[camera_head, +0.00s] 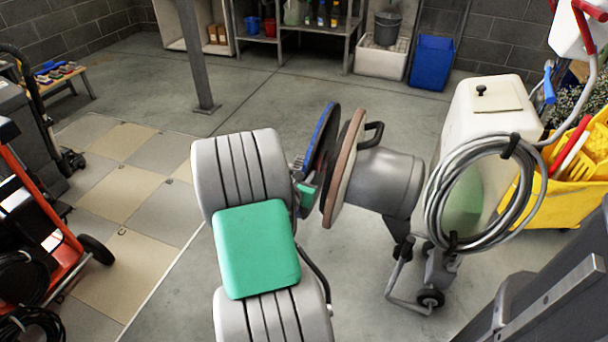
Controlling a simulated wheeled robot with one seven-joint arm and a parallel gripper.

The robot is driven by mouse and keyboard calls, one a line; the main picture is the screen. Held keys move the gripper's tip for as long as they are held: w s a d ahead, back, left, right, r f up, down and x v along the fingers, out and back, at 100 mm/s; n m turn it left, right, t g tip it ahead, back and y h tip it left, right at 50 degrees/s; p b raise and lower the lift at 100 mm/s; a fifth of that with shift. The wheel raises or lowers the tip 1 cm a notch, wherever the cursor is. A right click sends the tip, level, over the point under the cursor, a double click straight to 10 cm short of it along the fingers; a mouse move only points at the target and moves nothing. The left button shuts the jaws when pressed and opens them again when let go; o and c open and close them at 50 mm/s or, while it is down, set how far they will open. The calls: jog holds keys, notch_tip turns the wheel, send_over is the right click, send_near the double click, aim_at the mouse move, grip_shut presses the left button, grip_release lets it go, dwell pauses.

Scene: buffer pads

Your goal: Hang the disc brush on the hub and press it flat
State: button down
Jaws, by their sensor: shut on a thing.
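The disc brush (322,142), blue-rimmed with a dark side, is held roughly upright on edge at my gripper (307,188). My gripper is shut on it, but the fingertips are mostly hidden behind my arm. Just to the right is the tipped-back floor machine (381,180), with a grey motor housing. Its round brown-rimmed deck (345,165) stands on edge, its underside turned left towards the brush. The brush and deck look close and nearly parallel, with a narrow gap between them at the top. The hub itself is not visible.
A coiled grey cable (437,205) hangs on the machine. A yellow mop bucket (560,185) stands right, and an orange-framed cart (50,235) left. A steel post (193,60) and shelving (300,40) stand behind. The floor between is clear.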

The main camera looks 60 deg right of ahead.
jog(key=shift+s+d+r, duration=0.1)
jog(key=shift+s+d, duration=0.05)
jog(key=shift+s, duration=0.35)
jog(key=shift+s+p, duration=0.15)
jog(key=shift+p, duration=0.5)
jog(key=shift+s+d+p, duration=0.15)
jog(key=shift+s+p, duration=0.35)
jog(key=shift+s, duration=0.25)
jog(key=shift+s+d+p, duration=0.1)
jog(key=shift+s+p, duration=0.4)
jog(key=shift+p, duration=0.05)
jog(key=shift+s+p, duration=0.45)
jog(key=shift+p, duration=0.1)
jog(key=shift+f+g, duration=0.2)
jog(key=shift+g, duration=0.2)
dwell(0.4)
jog(key=shift+s+f, duration=0.1)
jog(key=shift+f, duration=0.2)
dwell(0.3)
